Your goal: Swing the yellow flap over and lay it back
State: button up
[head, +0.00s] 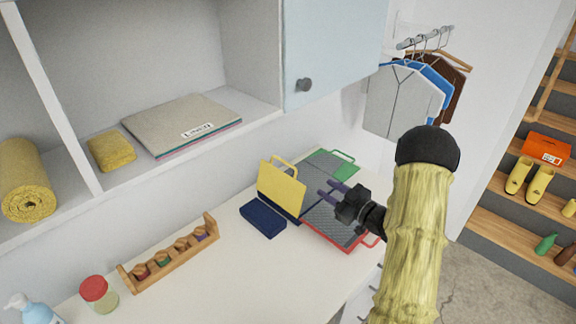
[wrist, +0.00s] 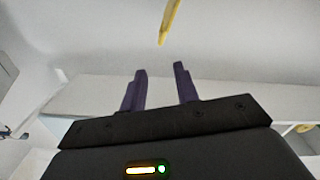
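The yellow flap (head: 281,187) stands nearly upright on the white counter, with a yellow loop handle along its top edge. A dark strip runs along its lower edge. My gripper (head: 325,191) is just to the right of the flap in the head view, with its purple fingers pointing towards it. The fingers are apart with nothing between them. In the wrist view my gripper (wrist: 159,72) is also empty, and a thin yellow piece (wrist: 170,20), seemingly part of the flap, shows beyond the fingertips. I cannot tell whether any finger touches the flap.
A grey panel with a red edge and handle (head: 346,247) lies under my gripper. A green-edged panel (head: 330,164) lies behind. A navy box (head: 263,219) sits in front of the flap. A wooden rack (head: 172,262) stands left. The overhead cabinet door (head: 335,45) hangs above.

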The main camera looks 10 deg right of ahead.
aim_at(294, 168)
jog(key=p+x, duration=0.6)
jog(key=x, duration=1)
jog(key=shift+w+a+r, duration=0.15)
jog(key=shift+w+a, duration=0.05)
jog(key=shift+w, duration=0.05)
jog(key=shift+w+a, duration=0.25)
jog(key=shift+w, duration=0.15)
jog(key=shift+s, duration=0.2)
grip_shut()
